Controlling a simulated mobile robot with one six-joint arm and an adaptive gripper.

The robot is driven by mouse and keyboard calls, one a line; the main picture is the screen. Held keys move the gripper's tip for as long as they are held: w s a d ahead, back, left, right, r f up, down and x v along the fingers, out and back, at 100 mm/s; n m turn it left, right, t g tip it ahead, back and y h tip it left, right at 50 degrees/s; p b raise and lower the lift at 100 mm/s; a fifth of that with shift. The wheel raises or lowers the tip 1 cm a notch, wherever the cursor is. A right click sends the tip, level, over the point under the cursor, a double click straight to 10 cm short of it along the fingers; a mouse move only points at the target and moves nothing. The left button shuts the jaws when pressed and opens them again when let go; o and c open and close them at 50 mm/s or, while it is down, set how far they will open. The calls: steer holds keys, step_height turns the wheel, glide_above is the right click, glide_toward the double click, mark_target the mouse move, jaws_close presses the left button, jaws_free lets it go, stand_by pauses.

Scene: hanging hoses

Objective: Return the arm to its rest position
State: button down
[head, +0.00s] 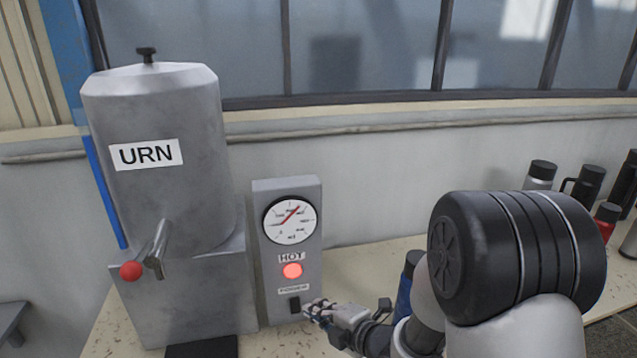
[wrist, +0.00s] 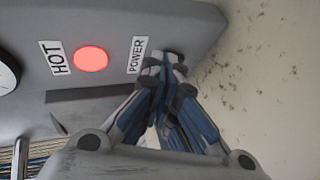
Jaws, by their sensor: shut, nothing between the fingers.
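My gripper (head: 312,308) is at the lower end of the grey control panel (head: 267,262), close beside the black power switch (head: 295,304). In the wrist view my gripper (wrist: 170,66) is shut and empty, with its fingertips at the switch (wrist: 174,56). I cannot tell whether the tips touch it. The switch is partly hidden by the fingers there. The red HOT lamp (head: 292,271) is lit, and it also glows in the wrist view (wrist: 91,59). My arm reaches in from the lower right of the head view.
A metal urn (head: 165,165) with a red-handled tap (head: 131,271) stands left of the panel. A blue item (head: 403,300) stands partly hidden behind my arm. Several flasks, including a black one (head: 583,187), stand at the right. A wall and windows are behind the counter (head: 365,263).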

steer(key=s+d+r+m+g+h, duration=0.1)
steer(key=s+d+r+m+h, duration=0.2)
steer(key=d+r+m+h, duration=0.25)
steer(key=s+d+r+m+h, duration=0.3)
steer(key=s+d+r+m, duration=0.15)
steer(key=d+m, duration=0.3)
steer(key=s+r+m+g, duration=0.2)
steer(key=s+m, duration=0.4)
steer(key=s, duration=0.5)
steer(key=s+d+r+m+g, duration=0.1)
steer(key=s+m+g, duration=0.2)
steer(key=s, duration=0.8)
steer(key=m, duration=0.2)
steer(key=shift+s+r+m, duration=0.15)
steer(key=shift+r+m, duration=0.25)
